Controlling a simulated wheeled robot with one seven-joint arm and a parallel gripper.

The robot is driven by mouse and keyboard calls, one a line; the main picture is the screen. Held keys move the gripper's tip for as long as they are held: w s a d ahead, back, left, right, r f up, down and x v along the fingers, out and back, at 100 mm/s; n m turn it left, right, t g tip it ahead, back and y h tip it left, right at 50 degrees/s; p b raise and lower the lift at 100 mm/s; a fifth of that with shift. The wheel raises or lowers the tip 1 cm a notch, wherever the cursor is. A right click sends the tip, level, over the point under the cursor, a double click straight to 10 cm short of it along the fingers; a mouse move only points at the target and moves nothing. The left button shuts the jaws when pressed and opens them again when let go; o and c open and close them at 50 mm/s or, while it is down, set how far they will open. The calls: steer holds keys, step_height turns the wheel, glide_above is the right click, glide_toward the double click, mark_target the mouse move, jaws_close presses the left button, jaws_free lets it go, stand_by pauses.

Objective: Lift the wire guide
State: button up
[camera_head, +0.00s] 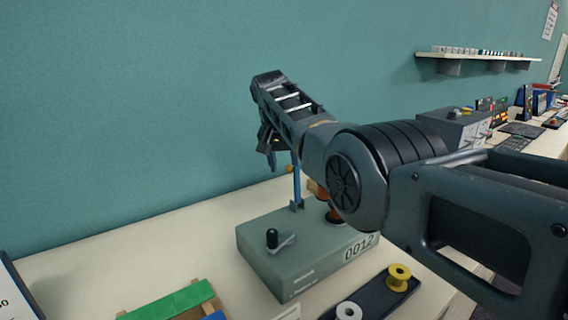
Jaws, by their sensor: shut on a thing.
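A thin blue upright piece (297,180), which I take to be the wire guide, rises from a small foot at the back of a grey-green box (285,262) marked 0012. Its upper end runs up behind my arm and is hidden. My gripper (271,158) points down at the top of this piece, above the back edge of the box. The dark fingers are small and partly covered by my wrist. They are shut on the blue piece, though the contact itself is not clear. The foot looks to be at the box top; I cannot tell whether it touches.
The box carries a black knob with a lever (272,240) and a copper-coloured coil partly behind my arm. A dark tray with a yellow spool (399,277) and a white spool (349,311) lies in front. A teal wall stands close behind.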

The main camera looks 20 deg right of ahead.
steer(key=v, duration=0.7)
steer(key=shift+a+r, duration=0.15)
steer(key=shift+r, duration=0.05)
steer(key=shift+w, duration=0.2)
steer(key=shift+c, duration=0.5)
